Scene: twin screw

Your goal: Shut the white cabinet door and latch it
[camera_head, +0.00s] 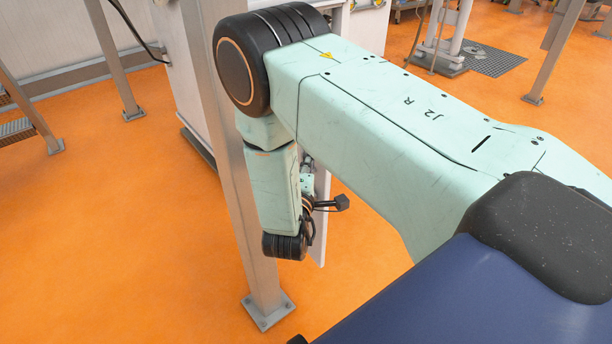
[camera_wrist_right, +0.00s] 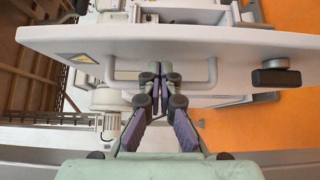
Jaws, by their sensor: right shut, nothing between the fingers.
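The white cabinet door (camera_wrist_right: 240,45) spans the wrist view, with a yellow warning triangle at its left. A pale U-shaped handle (camera_wrist_right: 212,72) is on it, and a black latch-like block with a silver knob (camera_wrist_right: 276,76) sits near its right end. My right gripper (camera_wrist_right: 160,92) is shut and empty, in front of the middle of the handle; I cannot tell whether it touches. In the head view a narrow strip of the white door (camera_head: 321,225) shows behind my right wrist, standing out from the cabinet (camera_head: 187,100). The gripper's fingers are hidden there. My left gripper is out of view.
A grey steel post (camera_head: 228,170) with a bolted foot stands close beside my right forearm. More posts stand at the left and far right. Orange floor (camera_head: 120,240) is clear at the front left. A brown rack-like structure (camera_wrist_right: 30,75) shows at the wrist view's left.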

